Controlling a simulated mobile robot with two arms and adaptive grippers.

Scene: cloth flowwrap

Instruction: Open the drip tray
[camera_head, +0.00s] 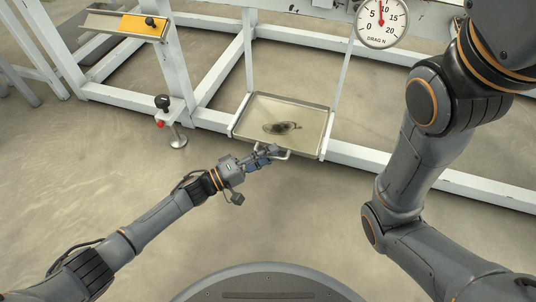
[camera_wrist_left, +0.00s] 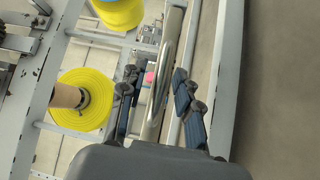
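The drip tray (camera_head: 303,112) is a shallow beige tray with a metal rim, low in the white frame. A dark puddle (camera_head: 281,128) lies on its floor, and the floor shows openly from above. A handle (camera_head: 284,155) is on its front edge. My left gripper (camera_head: 267,152) is at this handle. In the left wrist view a shiny metal bar (camera_wrist_left: 164,70) runs between the two dark fingers of my left gripper (camera_wrist_left: 158,95). The fingers stand apart with gaps visible beside the bar. My right arm shows at right, but its gripper is out of view.
A white machine frame (camera_head: 205,118) surrounds the tray's back and sides. A black knob on a post (camera_head: 163,103) stands left of the tray. A dial gauge (camera_head: 382,22) is above right. A yellow roll (camera_wrist_left: 84,99) shows in the left wrist view. The floor in front is clear.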

